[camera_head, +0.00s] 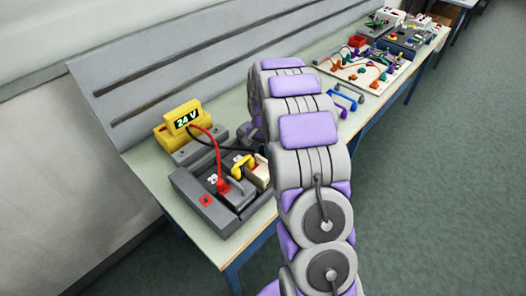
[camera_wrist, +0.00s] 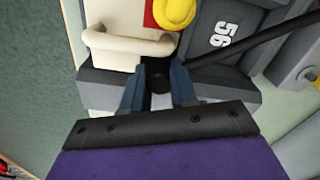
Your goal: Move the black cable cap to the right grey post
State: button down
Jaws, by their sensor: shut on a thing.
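In the wrist view my gripper (camera_wrist: 159,92) has its two blue-grey fingers closed on the black cable cap (camera_wrist: 160,80), which shows as a small dark round end between them. The black cable (camera_wrist: 250,44) runs off to the upper right. The cap is at the edge of the dark grey tray (camera_wrist: 105,90), beside a cream handled block (camera_wrist: 125,45). In the head view my arm hides the gripper and the cap; the black cable (camera_head: 228,149) shows running behind it. I cannot make out the right grey post in either view, nor whether the cap touches one.
A yellow 24 V unit (camera_head: 183,118) stands behind the dark grey tray (camera_head: 208,207). A red cable (camera_head: 212,150) runs from it to the tray. A yellow piece (camera_head: 241,164) sits near the cream block (camera_head: 259,173). Boards with coloured cables (camera_head: 365,72) lie farther along the bench.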

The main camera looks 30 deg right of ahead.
aim_at(263, 147)
jog(key=shift+r, duration=0.1)
jog(key=shift+r+p, duration=1.1)
jog(key=shift+r, duration=1.8)
jog(key=shift+n+p, duration=0.5)
jog(key=shift+n, duration=0.4)
